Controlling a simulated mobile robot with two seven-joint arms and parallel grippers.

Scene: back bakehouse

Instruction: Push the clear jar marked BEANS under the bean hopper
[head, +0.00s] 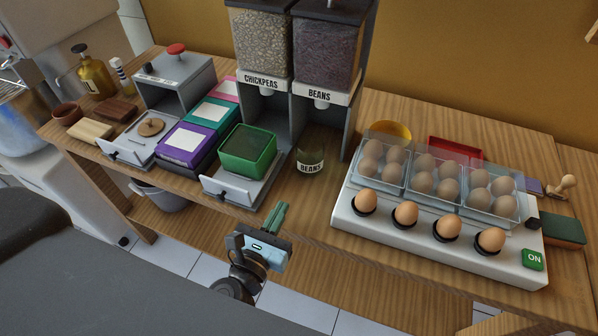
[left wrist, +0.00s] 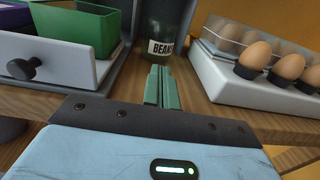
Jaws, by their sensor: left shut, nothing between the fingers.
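The clear jar marked BEANS (head: 310,160) stands upright on the wooden counter, in front of the bean hopper (head: 325,50). The hopper's spout (head: 321,103) is above and behind the jar. The jar also shows in the left wrist view (left wrist: 163,32), straight beyond my fingertips. My left gripper (head: 277,215) is shut and empty, at the counter's front edge, short of the jar and apart from it. Its green fingers (left wrist: 160,87) point at the jar. My right gripper is not in view.
The chickpea hopper (head: 262,45) adjoins on the left. Bare counter lies between drawer and machine.

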